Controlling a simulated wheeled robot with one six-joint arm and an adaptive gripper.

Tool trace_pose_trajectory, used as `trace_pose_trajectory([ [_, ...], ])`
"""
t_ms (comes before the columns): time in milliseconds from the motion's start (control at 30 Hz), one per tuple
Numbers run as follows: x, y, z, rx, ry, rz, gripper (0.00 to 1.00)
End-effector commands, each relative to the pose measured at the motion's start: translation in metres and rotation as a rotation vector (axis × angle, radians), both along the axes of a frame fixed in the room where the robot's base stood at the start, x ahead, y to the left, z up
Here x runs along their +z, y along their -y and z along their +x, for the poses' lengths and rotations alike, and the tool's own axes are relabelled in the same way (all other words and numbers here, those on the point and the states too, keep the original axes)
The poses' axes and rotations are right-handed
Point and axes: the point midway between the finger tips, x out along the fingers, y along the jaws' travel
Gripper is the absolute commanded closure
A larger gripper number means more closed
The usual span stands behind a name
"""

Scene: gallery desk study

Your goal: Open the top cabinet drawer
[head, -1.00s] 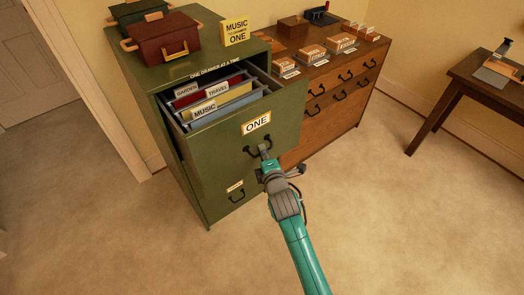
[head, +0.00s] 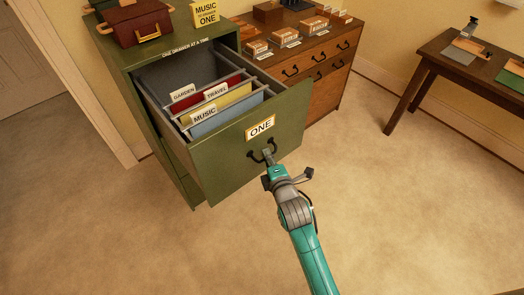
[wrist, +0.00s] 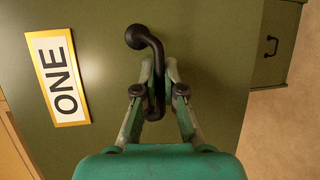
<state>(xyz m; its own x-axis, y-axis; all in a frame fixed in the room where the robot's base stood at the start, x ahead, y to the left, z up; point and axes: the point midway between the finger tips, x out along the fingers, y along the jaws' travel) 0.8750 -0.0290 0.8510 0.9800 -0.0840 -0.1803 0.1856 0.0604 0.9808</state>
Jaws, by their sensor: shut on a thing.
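The green cabinet (head: 172,165) stands at the left in the head view. Its top drawer (head: 232,152), labelled ONE, is pulled well out. Hanging folders marked GARDEN, TRAVEL and MUSIC show inside it, with an empty space behind them. The drawer's dark curved handle (head: 262,155) is below the label, and it also shows in the wrist view (wrist: 153,43). My gripper (head: 268,160) is at the drawer front. In the wrist view my gripper (wrist: 159,85) has its two fingers closed around the handle's bar. Part of the handle is hidden between the fingers.
A red-brown case (head: 140,24) and a yellow MUSIC ONE sign (head: 206,13) stand on the cabinet. A wooden chest of drawers (head: 325,92) is close behind the open drawer. A side table (head: 440,62) is at the right. The carpet (head: 400,220) in front is clear.

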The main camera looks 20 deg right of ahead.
Motion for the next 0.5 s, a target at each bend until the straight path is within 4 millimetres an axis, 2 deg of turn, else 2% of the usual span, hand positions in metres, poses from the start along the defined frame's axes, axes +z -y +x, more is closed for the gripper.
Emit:
trace_pose_trajectory([
  [200, -0.002, 0.008, -0.024, 0.0, -0.004, 0.001, 1.0],
  [500, -0.001, 0.014, -0.042, 0.0, -0.002, 0.001, 1.0],
])
